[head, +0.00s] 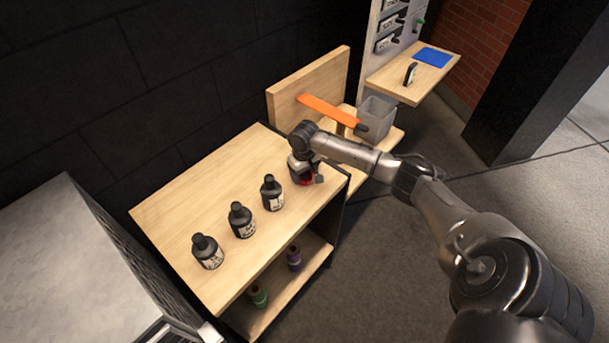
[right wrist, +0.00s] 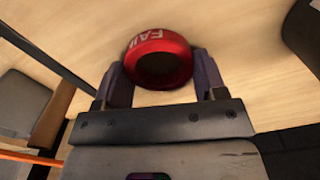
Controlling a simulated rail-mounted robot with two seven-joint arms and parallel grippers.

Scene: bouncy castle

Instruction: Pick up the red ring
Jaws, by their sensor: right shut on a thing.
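The red ring (right wrist: 159,39) is a short, hollow red ring with white lettering. In the right wrist view it sits between the two fingers of my right gripper (right wrist: 160,78), which is shut on it. In the head view only a little red of the ring (head: 306,182) shows under my right gripper (head: 305,178), at the right end of the wooden table top (head: 165,212). I cannot tell whether the ring touches the wood. My left gripper is not in view.
Several black bottles, one of them here (head: 242,220), stand in a row left of my right gripper. A lower shelf holds a green bottle (head: 258,296) and a purple one (head: 294,257). A grey bin (head: 376,118) and an orange bar (head: 328,110) are behind.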

